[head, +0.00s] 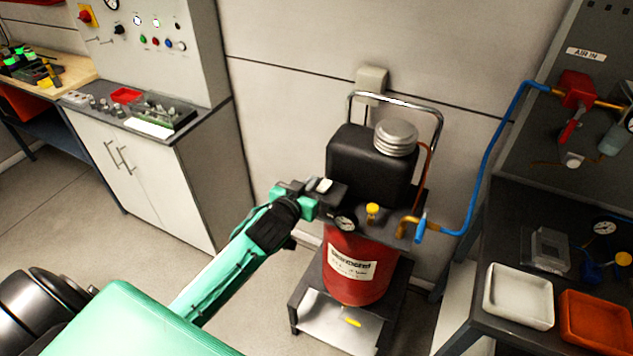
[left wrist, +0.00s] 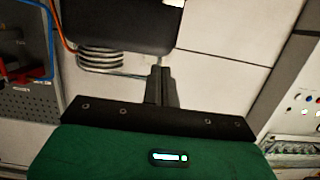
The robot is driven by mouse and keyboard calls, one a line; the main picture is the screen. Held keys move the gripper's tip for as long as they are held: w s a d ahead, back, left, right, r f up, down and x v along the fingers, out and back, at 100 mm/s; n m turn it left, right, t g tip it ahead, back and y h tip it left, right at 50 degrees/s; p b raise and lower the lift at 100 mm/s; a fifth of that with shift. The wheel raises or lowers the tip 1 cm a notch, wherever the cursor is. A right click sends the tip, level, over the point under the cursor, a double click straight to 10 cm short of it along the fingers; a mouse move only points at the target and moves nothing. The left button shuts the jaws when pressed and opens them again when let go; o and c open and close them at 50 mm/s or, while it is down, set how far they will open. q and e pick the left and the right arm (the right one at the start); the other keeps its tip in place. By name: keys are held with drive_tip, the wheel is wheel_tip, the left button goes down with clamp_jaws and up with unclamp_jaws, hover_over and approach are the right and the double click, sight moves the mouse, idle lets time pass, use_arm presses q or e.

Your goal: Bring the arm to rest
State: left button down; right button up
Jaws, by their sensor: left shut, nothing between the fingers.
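My left arm (head: 225,262), green with a black wrist, reaches in from the lower left of the head view. My left gripper (head: 322,186) is at its end, in front of the red and black air compressor (head: 352,262). In the left wrist view the two dark fingers of the gripper (left wrist: 161,82) are together, with nothing between them. The compressor's black motor housing (left wrist: 120,22) shows beyond them. I cannot tell whether the gripper touches the compressor. My right gripper is not in view.
The compressor stands on a low stand (head: 310,322), with a gauge (head: 344,223) near the gripper. A blue hose (head: 487,150) runs to the right bench, which holds a white tray (head: 519,296) and an orange tray (head: 597,322). A white cabinet (head: 150,180) stands left; floor between is clear.

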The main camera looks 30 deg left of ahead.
use_arm(q)
drive_tip(key=shift+s+r, duration=0.1)
drive_tip(key=shift+s, duration=0.25)
idle(0.3)
wheel_tip(320, 180, down, 21)
drive_tip(key=s+a+g, duration=0.2)
drive_tip(key=g, duration=0.2)
drive_tip(key=s+f+g, duration=0.1)
drive_tip(key=s+f, duration=0.3)
drive_tip(key=f, duration=0.3)
drive_tip(key=s+f+m+g, duration=0.15)
drive_tip(key=s+f, duration=0.25)
drive_tip(key=f, duration=0.4)
drive_tip(key=s+f+n+g, duration=0.1)
drive_tip(key=s+f+g, duration=0.1)
drive_tip(key=s+f, duration=0.35)
drive_tip(key=s+d+f+g, duration=0.1)
drive_tip(key=s+f+g, duration=0.1)
drive_tip(key=s+f, duration=0.5)
drive_tip(key=s+d+f+m+g, duration=0.1)
drive_tip(key=s+f, duration=0.6)
drive_tip(key=s, duration=0.9)
drive_tip(key=s+d+f+m+g, duration=0.1)
drive_tip(key=s+d+f+g, duration=0.1)
drive_tip(key=s+f, duration=0.6)
drive_tip(key=s+g, duration=0.1)
drive_tip(key=s, duration=0.3)
drive_tip(key=shift+s, duration=0.15)
